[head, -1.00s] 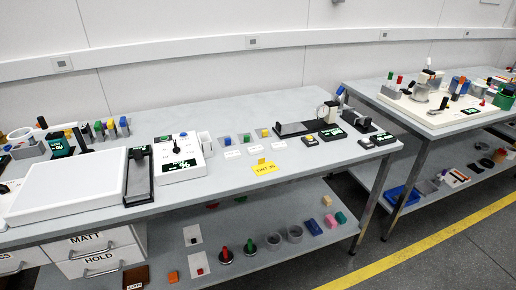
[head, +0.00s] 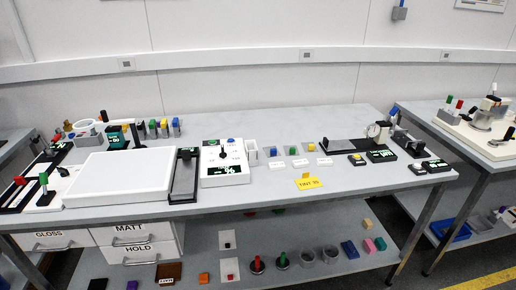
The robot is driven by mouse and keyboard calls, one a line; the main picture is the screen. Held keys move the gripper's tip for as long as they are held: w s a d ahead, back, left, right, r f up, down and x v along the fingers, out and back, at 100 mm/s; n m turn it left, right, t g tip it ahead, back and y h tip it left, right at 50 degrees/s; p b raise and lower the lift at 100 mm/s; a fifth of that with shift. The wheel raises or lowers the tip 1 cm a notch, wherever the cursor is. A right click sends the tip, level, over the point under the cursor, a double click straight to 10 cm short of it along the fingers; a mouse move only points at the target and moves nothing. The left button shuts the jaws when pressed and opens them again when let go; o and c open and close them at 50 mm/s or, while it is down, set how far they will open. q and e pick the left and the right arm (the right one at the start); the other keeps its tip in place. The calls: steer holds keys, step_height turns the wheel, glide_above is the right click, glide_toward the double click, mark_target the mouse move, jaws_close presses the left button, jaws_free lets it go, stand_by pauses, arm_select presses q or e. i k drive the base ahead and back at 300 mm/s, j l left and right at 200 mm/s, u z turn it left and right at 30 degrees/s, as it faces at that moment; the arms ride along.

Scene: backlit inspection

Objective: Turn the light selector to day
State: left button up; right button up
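A white control box (head: 238,172) stands on the grey bench, left of the middle of the head view. It has a black pointer knob (head: 223,151) on its top face, a green button and a blue button at its back edge, and a dark display with pale green characters at its front. It looks like the light selector, but its small markings are too small to read, so I cannot tell which setting the knob points at. Neither of my grippers is in view.
A large white panel (head: 118,177) and a black slotted unit (head: 183,175) lie left of the box. Gauges and small devices (head: 380,156) stand to the right. Bare bench top (head: 270,123) lies behind the box.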

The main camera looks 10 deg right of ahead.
mark_target(63, 172)
steer(key=u, duration=0.6)
steer(key=i+j+u, duration=0.15)
steer(key=u, duration=0.2)
steer(key=i+u, duration=0.15)
steer(key=u, duration=0.2)
steer(key=i+j+u, duration=0.1)
steer(key=u, duration=0.25)
steer(key=i, duration=0.1)
